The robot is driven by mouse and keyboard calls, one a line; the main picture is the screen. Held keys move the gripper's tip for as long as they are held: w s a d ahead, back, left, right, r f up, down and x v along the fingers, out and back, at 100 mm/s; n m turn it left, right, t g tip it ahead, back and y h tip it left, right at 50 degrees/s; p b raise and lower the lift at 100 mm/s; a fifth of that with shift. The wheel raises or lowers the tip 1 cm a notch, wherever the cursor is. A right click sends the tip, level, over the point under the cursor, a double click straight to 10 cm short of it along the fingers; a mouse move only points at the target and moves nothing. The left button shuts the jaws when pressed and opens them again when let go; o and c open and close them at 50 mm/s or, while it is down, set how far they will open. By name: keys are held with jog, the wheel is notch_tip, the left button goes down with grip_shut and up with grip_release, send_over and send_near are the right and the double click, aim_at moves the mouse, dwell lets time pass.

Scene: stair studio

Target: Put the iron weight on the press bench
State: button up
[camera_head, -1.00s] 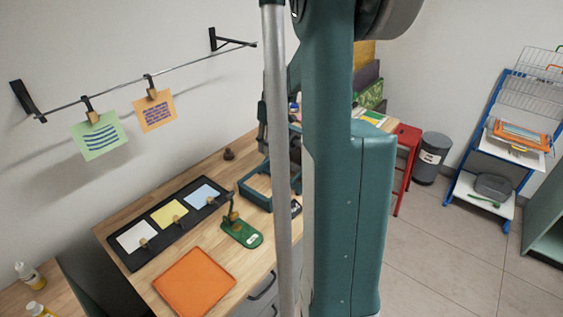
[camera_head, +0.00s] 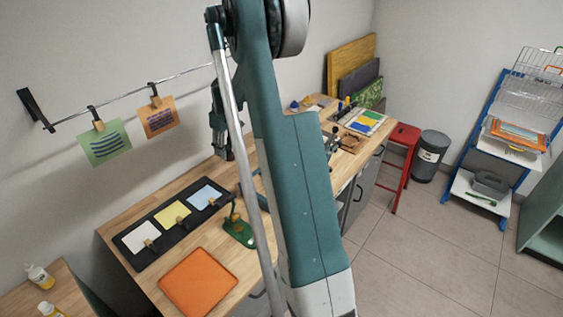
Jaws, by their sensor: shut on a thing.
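My gripper (camera_head: 227,156) points down over the back of the long wooden bench (camera_head: 165,205), just behind the blue card. It is shut on the iron weight, whose outline I cannot tell apart from the dark fingers. Whether the weight touches the bench top or hangs above it is unclear. My arm hides the middle of the bench. Which part of the worktop is the press bench is not clear. The farther right part holds a colourful print (camera_head: 366,122) and small tools.
A black board with three cards (camera_head: 173,212), an orange tray (camera_head: 198,283) and a green tool (camera_head: 238,232) occupy the near bench. Boards (camera_head: 352,68) lean at the back. A red stool (camera_head: 403,135), a grey bin (camera_head: 430,155) and a blue rack (camera_head: 490,150) stand right.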

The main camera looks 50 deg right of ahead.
jog(key=w, duration=0.1)
jog(key=w+a, duration=0.1)
jog(key=w, duration=0.1)
jog(key=shift+w+a+f, duration=0.2)
jog(key=shift+w+a, duration=0.05)
jog(key=shift+a, duration=0.05)
jog(key=shift+f, duration=3.15)
jog(key=shift+f, duration=1.85)
jog(key=shift+f, duration=0.15)
jog(key=o, duration=1.2)
